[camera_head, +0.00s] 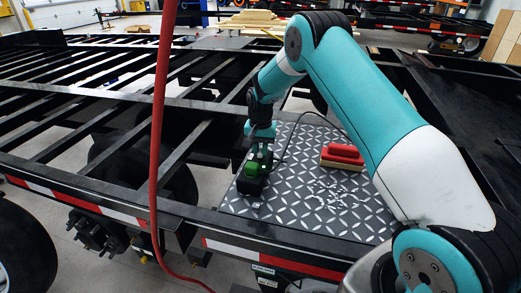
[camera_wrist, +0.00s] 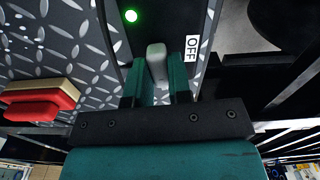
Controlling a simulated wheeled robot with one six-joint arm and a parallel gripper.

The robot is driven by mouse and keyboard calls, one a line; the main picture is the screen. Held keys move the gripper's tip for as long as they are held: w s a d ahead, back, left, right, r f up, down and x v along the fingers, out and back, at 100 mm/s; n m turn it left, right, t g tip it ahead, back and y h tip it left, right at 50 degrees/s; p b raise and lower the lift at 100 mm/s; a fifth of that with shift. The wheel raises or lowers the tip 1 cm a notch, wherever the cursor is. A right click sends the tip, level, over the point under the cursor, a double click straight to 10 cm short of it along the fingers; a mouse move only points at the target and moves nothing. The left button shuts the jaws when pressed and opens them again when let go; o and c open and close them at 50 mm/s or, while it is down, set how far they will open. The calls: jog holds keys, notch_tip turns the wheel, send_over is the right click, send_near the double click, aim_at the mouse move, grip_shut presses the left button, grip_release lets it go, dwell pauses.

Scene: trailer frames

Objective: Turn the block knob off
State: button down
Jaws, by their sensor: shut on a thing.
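The black block (camera_wrist: 205,15) sits on the diamond-pattern metal plate and also shows in the head view (camera_head: 250,187), near the plate's left edge. Its pale grey knob (camera_wrist: 156,52) stands between my fingers and lies roughly along them, not turned toward the white "OFF" label (camera_wrist: 192,48) on its right. A green light (camera_wrist: 131,16) glows to the left of the knob. My gripper (camera_wrist: 158,80) is shut on the knob, with a teal finger on each side. In the head view my gripper (camera_head: 255,162) reaches down onto the block, and the knob is hidden.
A red-topped block with a tan base (camera_head: 342,155) lies on the metal plate (camera_head: 285,205), right of the black block. Small white pieces (camera_head: 328,195) are scattered in front of it. A red hose (camera_head: 157,130) hangs at the left. Open black trailer beams (camera_head: 100,100) surround the plate.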

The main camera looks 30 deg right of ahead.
jog(key=n+b, duration=0.1)
jog(key=n, duration=0.3)
jog(key=shift+b, duration=0.35)
jog(key=n+b, duration=0.1)
jog(key=n, duration=0.3)
jog(key=shift+n, duration=0.4)
jog(key=n+b, duration=0.1)
jog(key=n, duration=0.3)
jog(key=shift+n, duration=2.1)
jog(key=c, duration=1)
grip_release()
jog(key=shift+c, duration=0.2)
jog(key=shift+r, duration=0.15)
